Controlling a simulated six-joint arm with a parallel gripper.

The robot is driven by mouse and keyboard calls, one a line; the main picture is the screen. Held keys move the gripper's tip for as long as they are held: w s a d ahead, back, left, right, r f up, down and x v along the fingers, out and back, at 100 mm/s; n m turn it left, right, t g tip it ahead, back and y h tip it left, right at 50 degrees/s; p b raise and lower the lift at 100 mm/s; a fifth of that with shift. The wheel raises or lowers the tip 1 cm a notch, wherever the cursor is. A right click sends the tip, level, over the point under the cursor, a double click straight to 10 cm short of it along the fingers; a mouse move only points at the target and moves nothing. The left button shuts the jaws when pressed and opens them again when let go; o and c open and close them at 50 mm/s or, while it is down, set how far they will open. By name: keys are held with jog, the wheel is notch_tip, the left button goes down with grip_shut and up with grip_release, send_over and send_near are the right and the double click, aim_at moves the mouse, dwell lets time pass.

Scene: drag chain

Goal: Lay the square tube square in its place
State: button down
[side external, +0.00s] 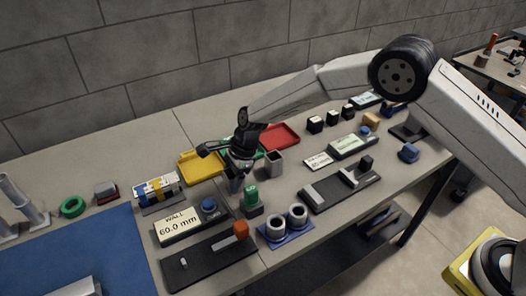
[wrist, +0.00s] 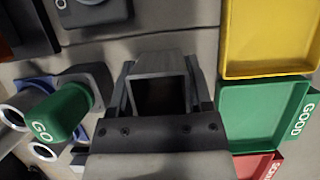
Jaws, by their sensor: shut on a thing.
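My gripper (wrist: 160,95) is shut on a grey square tube (wrist: 158,66), with a jaw on either side. In the wrist view its open square mouth faces the camera and its inside is dark. In the side view my gripper (side external: 237,173) points down above the middle of the table, behind the green GO piece (side external: 251,198). The tube is small and dark there, and I cannot tell whether it touches the table. The GO piece (wrist: 62,114) is left of the tube in the wrist view; the green GOOD tray (wrist: 252,115) is right. I cannot identify the tube's place.
Yellow (side external: 200,166) and red (side external: 280,136) trays lie behind. A grey hollow square piece (side external: 274,163) stands right of my gripper. A dark rail fixture (side external: 338,190) lies right.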

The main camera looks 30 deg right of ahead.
jog(key=shift+r, duration=0.15)
jog(key=shift+r, duration=0.55)
notch_tip(320, 180, up, 2)
jog(key=shift+r, duration=0.1)
jog(key=s+d+r, duration=0.2)
jog(key=s+r, duration=0.2)
jog(key=s, duration=0.2)
jog(key=s+d+r, duration=0.3)
jog(key=s+r, duration=0.2)
jog(key=s, duration=0.2)
jog(key=shift+d+r, duration=0.2)
jog(key=shift+d, duration=0.05)
jog(key=shift+w, duration=0.1)
